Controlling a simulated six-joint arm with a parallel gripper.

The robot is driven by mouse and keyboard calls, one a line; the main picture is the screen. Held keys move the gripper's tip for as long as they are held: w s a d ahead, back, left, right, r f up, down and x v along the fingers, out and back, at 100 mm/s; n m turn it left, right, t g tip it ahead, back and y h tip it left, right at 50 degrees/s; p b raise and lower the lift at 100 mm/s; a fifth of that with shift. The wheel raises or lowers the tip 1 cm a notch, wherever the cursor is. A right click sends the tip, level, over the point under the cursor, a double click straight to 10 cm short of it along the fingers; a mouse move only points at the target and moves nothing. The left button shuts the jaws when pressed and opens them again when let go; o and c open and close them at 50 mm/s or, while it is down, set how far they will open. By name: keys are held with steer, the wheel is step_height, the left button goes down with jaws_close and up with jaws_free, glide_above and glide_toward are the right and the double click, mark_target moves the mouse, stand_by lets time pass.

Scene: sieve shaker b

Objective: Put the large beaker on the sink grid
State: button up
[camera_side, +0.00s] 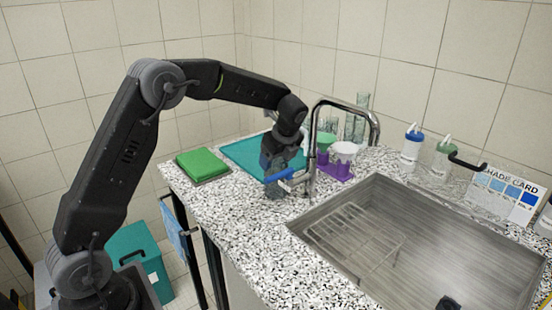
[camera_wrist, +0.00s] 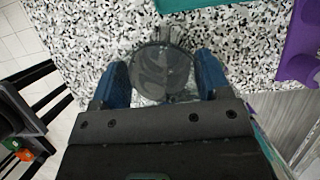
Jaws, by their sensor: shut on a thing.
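The large beaker is clear glass; in the wrist view its round mouth (camera_wrist: 163,66) sits between the two blue fingers of my gripper (camera_wrist: 164,80). My gripper is shut on it. In the side view my gripper (camera_side: 280,172) is over the counter, left of the tap, and the beaker (camera_side: 276,190) shows faintly below and between the fingers, partly hidden. I cannot tell whether its base touches the counter. The sink grid (camera_side: 352,238) is a wire rack lying in the left part of the sink, and it looks empty.
The tap (camera_side: 314,150) stands between my gripper and the sink (camera_side: 440,250). A purple rack (camera_side: 333,170) with funnels is behind it. A teal mat (camera_side: 248,150) and green box (camera_side: 202,164) lie left. Bottles (camera_side: 412,147) and a shade card (camera_side: 508,196) stand behind the sink.

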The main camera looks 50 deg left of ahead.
steer(key=shift+f, duration=0.15)
steer(key=o, duration=1.3)
steer(key=shift+o, duration=0.2)
steer(key=v, duration=1.2)
steer(key=s+d+r+n+t+h, duration=0.1)
steer(key=s+d+n, duration=0.1)
steer(key=s+n, duration=0.2)
steer(key=s+d+r+n+t+h, duration=0.1)
steer(key=s+d+n, duration=0.2)
steer(key=s, duration=0.8)
steer(key=s+d+r+n+t+h, duration=0.1)
steer(key=s+d+n+t, duration=0.1)
steer(key=s+n, duration=0.4)
steer(key=shift+s+d+r, duration=0.3)
steer(key=shift+s+d, duration=0.45)
steer(key=shift+s, duration=0.1)
steer(key=shift+o, duration=0.5)
steer(key=s+d+f+n+t+h, duration=0.1)
steer(key=s+d+f+n, duration=0.1)
steer(key=s+f+n, duration=0.2)
steer(key=s+n, duration=0.1)
steer(key=s, duration=0.2)
steer(key=shift+f+t+h, duration=0.25)
steer(key=shift+t+h, duration=0.05)
